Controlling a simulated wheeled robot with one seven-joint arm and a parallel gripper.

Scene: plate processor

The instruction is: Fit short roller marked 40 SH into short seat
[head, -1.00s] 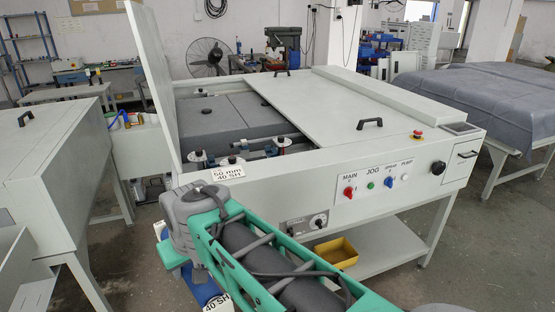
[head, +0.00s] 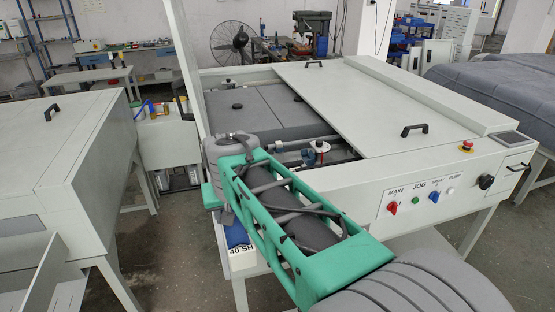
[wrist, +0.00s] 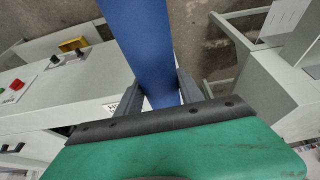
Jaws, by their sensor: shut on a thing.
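The blue roller (wrist: 150,45) is held between the two fingers of my gripper (wrist: 157,92) in the wrist view, which are shut on it. In the head view a short piece of the roller (head: 235,236) shows below my arm, beside a white 40 SH tag (head: 242,250); my arm hides the rest and the gripper. The roller is in front of the machine (head: 400,190), outside its opening. I cannot make out the short seat; my arm covers the front left of the opening.
The raised cover (head: 189,65) stands at the opening's left. A flat lid (head: 350,95) covers the right part. The control panel (head: 425,192) is on the front. A grey cabinet (head: 65,160) stands left, with a floor gap between.

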